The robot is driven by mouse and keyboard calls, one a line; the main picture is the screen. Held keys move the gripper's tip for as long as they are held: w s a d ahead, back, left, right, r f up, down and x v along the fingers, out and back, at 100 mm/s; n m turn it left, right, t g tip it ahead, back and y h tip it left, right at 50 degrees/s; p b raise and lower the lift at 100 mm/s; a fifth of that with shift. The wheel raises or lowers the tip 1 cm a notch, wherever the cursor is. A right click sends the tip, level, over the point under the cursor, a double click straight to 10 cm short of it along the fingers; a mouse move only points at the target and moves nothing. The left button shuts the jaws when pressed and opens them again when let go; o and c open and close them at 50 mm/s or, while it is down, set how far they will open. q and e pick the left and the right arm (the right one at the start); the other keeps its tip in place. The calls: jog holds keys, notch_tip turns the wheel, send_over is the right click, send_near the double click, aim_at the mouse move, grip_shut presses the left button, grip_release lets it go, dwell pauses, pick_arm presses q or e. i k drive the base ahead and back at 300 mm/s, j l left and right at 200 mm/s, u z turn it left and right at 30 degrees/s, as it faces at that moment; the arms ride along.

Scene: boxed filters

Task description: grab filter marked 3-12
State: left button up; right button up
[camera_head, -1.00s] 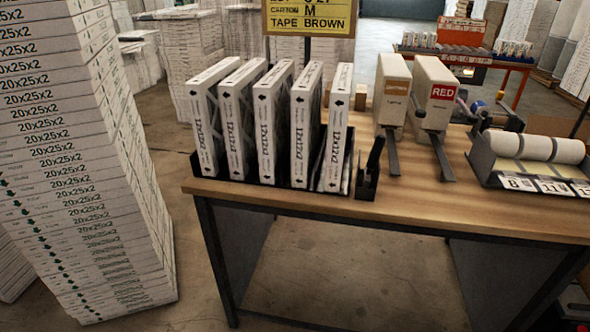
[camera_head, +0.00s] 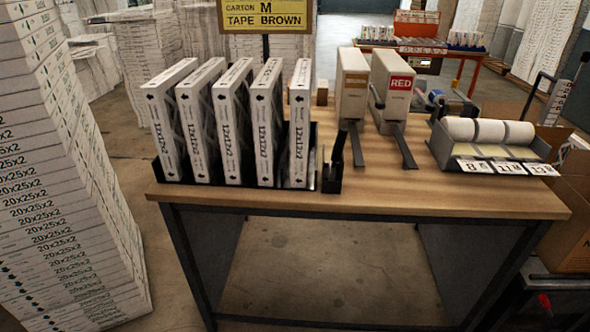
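Several white boxed filters stand upright in a row in a dark rack (camera_head: 170,172) at the left of the wooden table. Their front edges carry black print that looks like 12x12x2. The leftmost filter (camera_head: 163,130) and the rightmost filter (camera_head: 299,125) stand at the row's ends, with others such as the middle filter (camera_head: 230,132) between them. I cannot make out a 3-12 mark on any of them. Neither of my grippers is in view.
The wooden table (camera_head: 400,195) also holds a small black holder (camera_head: 333,180), a brown-label dispenser (camera_head: 352,85), a red-label dispenser (camera_head: 392,85) and a label-roll rack (camera_head: 480,135). A tall filter stack (camera_head: 60,200) stands left. A cardboard box (camera_head: 560,225) is at right. The table's front middle is clear.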

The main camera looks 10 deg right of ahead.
aim_at(231, 93)
jog(key=i+j+z, duration=0.15)
jog(key=j+z, duration=0.15)
jog(key=i+j+z, duration=0.15)
jog(key=j+z, duration=0.2)
jog(key=i+j+z, duration=0.1)
jog(key=j+z, duration=0.2)
